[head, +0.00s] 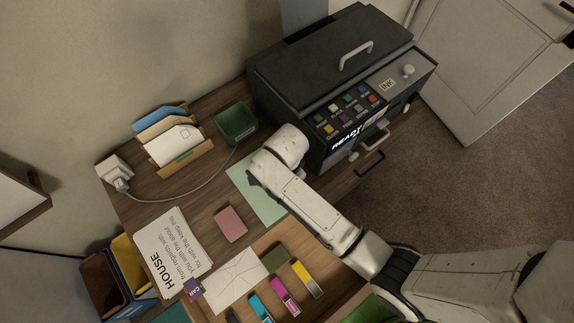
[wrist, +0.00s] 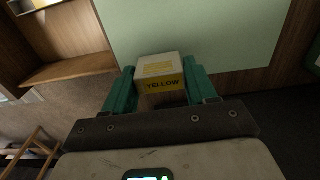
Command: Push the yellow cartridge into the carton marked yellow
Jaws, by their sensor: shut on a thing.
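In the wrist view my gripper (wrist: 160,84) has its two teal fingers shut on the sides of a small pale box, the carton marked yellow (wrist: 160,80). It has a yellow band reading YELLOW and yellow stripes on its pale face. In the head view my arm hides my gripper and the carton. The yellow cartridge (head: 307,279), a slim yellow piece with a dark end, lies at the lower middle of the desk, apart from my gripper. I cannot see the carton's opening clearly.
Pink (head: 285,297) and cyan (head: 260,307) pieces lie beside the yellow one. A mint sheet (head: 243,180) lies under my arm. A black printer (head: 330,60) stands at the back right, with a green bin (head: 236,123) to its left. A pink pad (head: 230,224) and papers (head: 170,250) lie left.

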